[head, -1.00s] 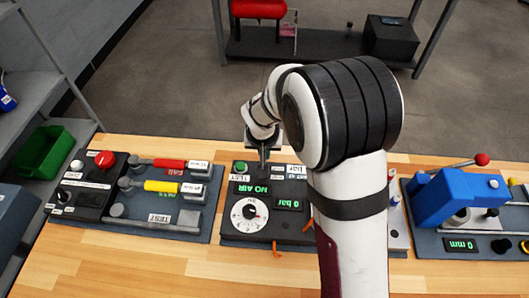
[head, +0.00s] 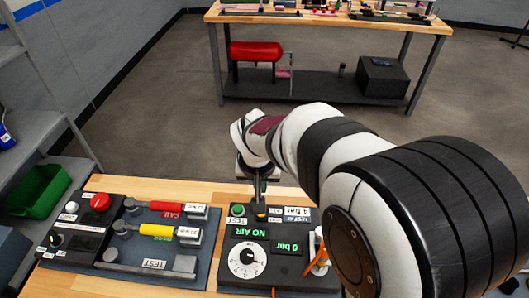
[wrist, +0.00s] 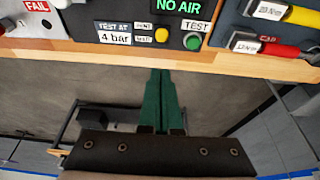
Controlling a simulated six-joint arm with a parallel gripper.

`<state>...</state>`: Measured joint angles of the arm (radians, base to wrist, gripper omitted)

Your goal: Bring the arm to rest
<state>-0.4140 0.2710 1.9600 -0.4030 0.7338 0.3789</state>
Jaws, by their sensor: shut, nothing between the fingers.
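My gripper (head: 259,203) points downward at the far edge of the air test panel (head: 228,270), near its green button (head: 237,210). In the wrist view my gripper's green fingers (wrist: 160,75) are shut together with nothing between them. I cannot tell how high the tips are above the bench. My arm bends in from the right and hides the bench's right part in the head view.
The left station (head: 110,283) carries a red knob, a red and a yellow tool. The panel's displays read NO AIR and 0 bar, above a white dial (head: 248,260). A green bin (head: 38,190) sits on a shelf at left. A second bench (head: 330,20) stands behind across open floor.

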